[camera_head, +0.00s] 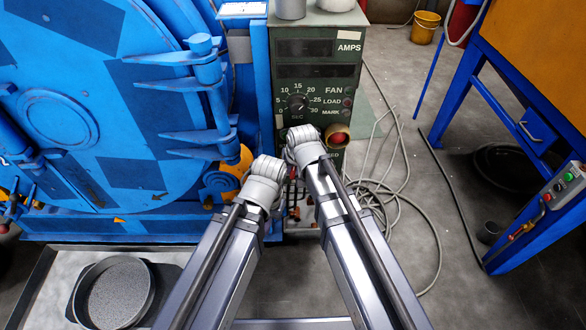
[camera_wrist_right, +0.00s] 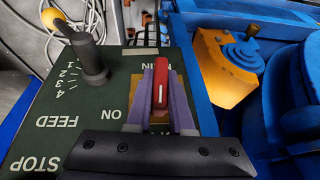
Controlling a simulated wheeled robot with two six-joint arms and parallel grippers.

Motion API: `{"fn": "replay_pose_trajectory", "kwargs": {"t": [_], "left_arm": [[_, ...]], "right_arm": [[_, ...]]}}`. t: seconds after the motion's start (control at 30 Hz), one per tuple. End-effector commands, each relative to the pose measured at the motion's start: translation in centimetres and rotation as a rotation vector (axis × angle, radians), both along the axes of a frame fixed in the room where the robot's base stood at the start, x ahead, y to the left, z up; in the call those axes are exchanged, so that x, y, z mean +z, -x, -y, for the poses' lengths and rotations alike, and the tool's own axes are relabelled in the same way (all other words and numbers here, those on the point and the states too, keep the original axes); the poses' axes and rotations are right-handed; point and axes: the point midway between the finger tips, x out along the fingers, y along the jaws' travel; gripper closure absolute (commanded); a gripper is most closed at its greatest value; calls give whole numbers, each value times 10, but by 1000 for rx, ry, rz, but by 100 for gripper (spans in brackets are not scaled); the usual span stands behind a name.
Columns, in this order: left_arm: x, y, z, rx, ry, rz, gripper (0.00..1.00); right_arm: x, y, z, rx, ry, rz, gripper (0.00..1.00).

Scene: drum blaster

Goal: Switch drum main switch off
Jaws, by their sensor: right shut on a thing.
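The dark green control panel (camera_head: 318,95) stands right of the blue drum machine in the head view. In the right wrist view the red handle of the main switch (camera_wrist_right: 160,92) stands upright in the picture, on the green panel, beside an upside-down "ON" label (camera_wrist_right: 114,114). My right gripper (camera_wrist_right: 161,70) has its purple fingers on both sides of this handle, shut on it. In the head view my right wrist hides the switch and the fingers. My left wrist is close beside it on the left; its fingers are hidden.
The blue drum door (camera_head: 90,100) with its hinge is close on the left. A feed lever (camera_wrist_right: 85,50) rises from the panel near my right gripper. Loose cables (camera_head: 390,205) lie on the floor. A blue-framed machine (camera_head: 490,110) stands on the right.

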Motion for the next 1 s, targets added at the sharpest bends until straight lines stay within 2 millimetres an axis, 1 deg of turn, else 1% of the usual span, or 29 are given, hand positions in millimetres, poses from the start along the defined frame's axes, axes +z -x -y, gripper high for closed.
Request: {"fn": "replay_pose_trajectory", "kwargs": {"t": [0.2, 0.5, 0.53, 0.77, 0.8, 1.0], "left_arm": [[1, 0, 0, 0, 0, 0, 100], [1, 0, 0, 0, 0, 0, 100], [1, 0, 0, 0, 0, 0, 100], [1, 0, 0, 0, 0, 0, 100], [1, 0, 0, 0, 0, 0, 100], [1, 0, 0, 0, 0, 0, 100]], "right_arm": [[0, 0, -1, 1, 105, -2, 100], [0, 1, 0, 0, 113, -2, 100], [0, 1, 0, 0, 113, -2, 79], [0, 0, 0, 0, 113, -1, 53], [0, 0, 0, 0, 113, -1, 50], [0, 0, 0, 0, 113, -1, 50]]}}
